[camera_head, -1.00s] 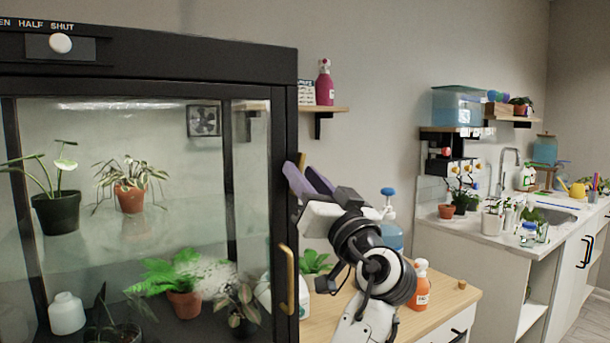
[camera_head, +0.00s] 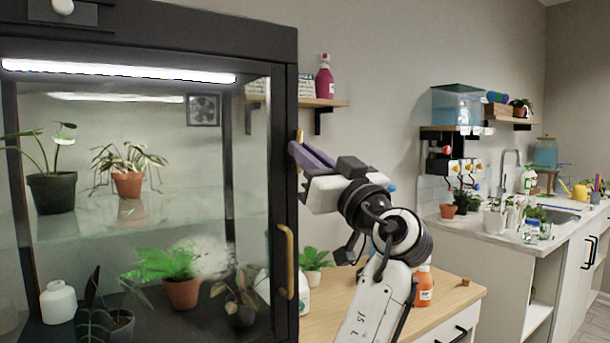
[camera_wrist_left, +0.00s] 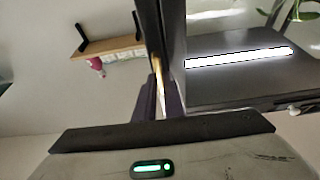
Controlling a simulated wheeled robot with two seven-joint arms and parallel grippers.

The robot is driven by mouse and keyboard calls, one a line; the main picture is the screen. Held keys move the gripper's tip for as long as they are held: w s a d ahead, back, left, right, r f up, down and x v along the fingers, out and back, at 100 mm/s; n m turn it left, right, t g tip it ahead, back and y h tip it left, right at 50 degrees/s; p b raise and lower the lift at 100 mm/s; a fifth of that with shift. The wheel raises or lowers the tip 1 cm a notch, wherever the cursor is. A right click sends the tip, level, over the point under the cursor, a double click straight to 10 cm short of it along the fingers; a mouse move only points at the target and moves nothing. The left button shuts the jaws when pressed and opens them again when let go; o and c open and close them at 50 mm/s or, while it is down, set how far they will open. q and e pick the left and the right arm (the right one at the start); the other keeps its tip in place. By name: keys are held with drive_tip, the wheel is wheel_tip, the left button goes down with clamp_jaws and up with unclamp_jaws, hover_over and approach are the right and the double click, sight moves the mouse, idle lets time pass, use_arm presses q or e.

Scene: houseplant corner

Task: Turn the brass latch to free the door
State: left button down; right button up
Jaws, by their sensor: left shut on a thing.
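The brass latch (camera_head: 299,136) is on the right front edge of the black, glass-fronted plant cabinet (camera_head: 284,110). Only a small upright piece of it shows above my fingers. My left gripper (camera_head: 303,153) is shut on the latch, with its purple fingers against the cabinet edge. In the left wrist view, the brass latch (camera_wrist_left: 157,66) shows as a thin strip between the two fingertips (camera_wrist_left: 161,88). The fingers hide much of it. A long brass door handle (camera_head: 286,262) is lower on the same cabinet side, and the door looks closed. My right gripper is not in view.
A wooden table (camera_head: 340,300) right of the cabinet holds a green plant (camera_head: 314,264) and an orange bottle (camera_head: 424,286), close below my arm. A wall shelf (camera_head: 325,103) with a red bottle (camera_head: 324,78) is just beyond. Potted plants stand inside the cabinet.

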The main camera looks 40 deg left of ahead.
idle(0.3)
use_arm(q)
drive_tip(key=c, duration=1.8)
unclamp_jaws()
drive_tip(key=shift+c, duration=0.2)
drive_tip(key=shift+d, duration=0.1)
drive_tip(key=b+v, duration=0.2)
drive_tip(key=v, duration=0.8)
drive_tip(key=shift+d, duration=0.15)
